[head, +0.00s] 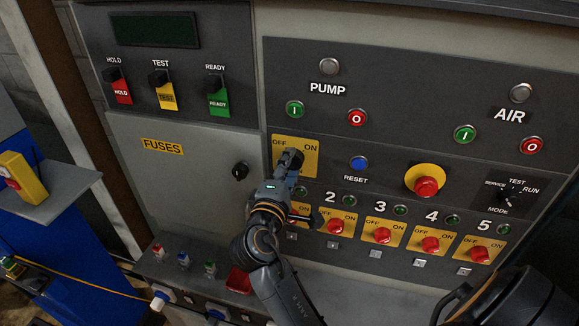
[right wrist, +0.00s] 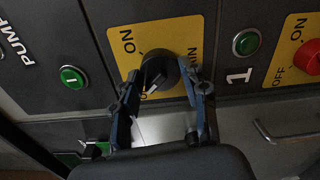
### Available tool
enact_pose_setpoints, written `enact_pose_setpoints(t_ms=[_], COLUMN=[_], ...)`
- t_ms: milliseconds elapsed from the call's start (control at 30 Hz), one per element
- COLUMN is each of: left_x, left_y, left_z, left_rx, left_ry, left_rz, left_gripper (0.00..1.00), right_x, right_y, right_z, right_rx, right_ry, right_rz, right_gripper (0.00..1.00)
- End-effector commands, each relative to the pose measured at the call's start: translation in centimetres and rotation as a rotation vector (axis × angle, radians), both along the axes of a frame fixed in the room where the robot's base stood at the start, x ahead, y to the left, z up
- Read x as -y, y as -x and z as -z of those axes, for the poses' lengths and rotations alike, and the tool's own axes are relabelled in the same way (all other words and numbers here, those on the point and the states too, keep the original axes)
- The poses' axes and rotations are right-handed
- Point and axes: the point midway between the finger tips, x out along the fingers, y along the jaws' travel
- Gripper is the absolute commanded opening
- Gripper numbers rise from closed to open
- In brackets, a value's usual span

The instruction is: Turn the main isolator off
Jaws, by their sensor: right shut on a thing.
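The main isolator is a black rotary knob (head: 291,158) on a yellow plate (head: 281,168) marked OFF at the left and ON at the right, below the PUMP controls. My right gripper (head: 288,172) reaches up to it from below and covers the plate's lower part. In the right wrist view the black knob (right wrist: 159,72) sits between the two fingers of my right gripper (right wrist: 162,88), which is shut on it. A pale mark shows on the knob's lower left. I cannot tell which setting it points to. My left gripper is out of view.
Red knobs on yellow plates (head: 335,226) run in a row to the right, close to my gripper. A blue RESET button (head: 358,163) and a red mushroom button (head: 426,187) are also right. The FUSES door (head: 190,182) is left. A shelf with small switches (head: 183,260) lies below.

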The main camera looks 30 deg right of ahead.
Motion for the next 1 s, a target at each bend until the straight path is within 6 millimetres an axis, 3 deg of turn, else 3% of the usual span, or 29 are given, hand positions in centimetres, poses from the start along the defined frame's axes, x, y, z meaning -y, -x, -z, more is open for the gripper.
enact_pose_setpoints(t_ms=[633, 667, 767, 1000], left_x=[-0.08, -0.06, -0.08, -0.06], left_y=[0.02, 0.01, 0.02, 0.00], left_z=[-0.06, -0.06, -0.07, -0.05], left_rx=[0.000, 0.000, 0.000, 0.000], left_ry=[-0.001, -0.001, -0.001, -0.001], left_rz=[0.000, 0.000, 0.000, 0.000], left_gripper=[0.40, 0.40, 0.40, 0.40], right_x=[0.12, 0.12, 0.11, 0.04], right_y=[-0.02, -0.02, -0.01, -0.01], right_z=[-0.42, -0.42, -0.39, -0.19], right_rx=[-0.033, -0.032, -0.033, -0.036], right_ry=[0.040, 0.041, 0.040, 0.036], right_rz=[0.002, 0.001, 0.001, 0.000], right_gripper=[0.13, 0.46, 0.67, 0.67])
